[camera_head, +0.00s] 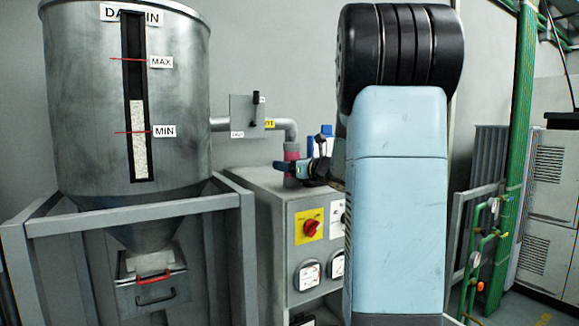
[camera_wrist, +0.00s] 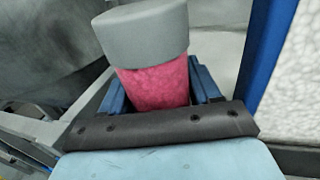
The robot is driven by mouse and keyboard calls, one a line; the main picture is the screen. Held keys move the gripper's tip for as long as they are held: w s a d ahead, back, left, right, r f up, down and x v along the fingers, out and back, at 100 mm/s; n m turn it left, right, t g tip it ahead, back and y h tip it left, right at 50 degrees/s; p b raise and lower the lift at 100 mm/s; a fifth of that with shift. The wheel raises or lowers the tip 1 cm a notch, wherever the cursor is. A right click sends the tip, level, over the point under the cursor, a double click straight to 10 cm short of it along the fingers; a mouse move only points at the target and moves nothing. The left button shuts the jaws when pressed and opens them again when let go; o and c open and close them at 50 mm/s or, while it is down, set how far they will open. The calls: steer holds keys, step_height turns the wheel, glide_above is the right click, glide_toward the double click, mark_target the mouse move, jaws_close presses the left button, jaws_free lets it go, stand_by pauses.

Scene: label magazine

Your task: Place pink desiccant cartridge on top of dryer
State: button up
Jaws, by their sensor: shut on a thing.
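The pink desiccant cartridge (camera_head: 292,153) shows small in the head view, below the end of a grey elbow pipe and in front of the wall. In the wrist view the cartridge (camera_wrist: 155,88) has a pink mottled body and a grey cap, and stands between two blue fingers. My gripper (camera_head: 290,167) is shut on it, and also shows in the wrist view (camera_wrist: 160,80). The dryer (camera_head: 268,188) is a grey cabinet with a red switch and gauges. The cartridge appears over its top; I cannot tell whether they touch. My arm hides the dryer's right part.
A large metal hopper (camera_head: 75,120) with MAX and MIN marks stands left in a grey frame (camera_head: 130,211). A grey pipe (camera_head: 270,123) runs above the dryer from a small plate (camera_head: 247,115). Green pipes (camera_head: 515,130) and a pale cabinet (camera_head: 553,190) stand right.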

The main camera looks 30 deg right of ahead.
steer(key=shift+f, duration=0.3)
steer(key=shift+s+f, duration=0.1)
steer(key=shift+f, duration=0.4)
steer(key=o, duration=1.5)
steer(key=shift+r, duration=0.35)
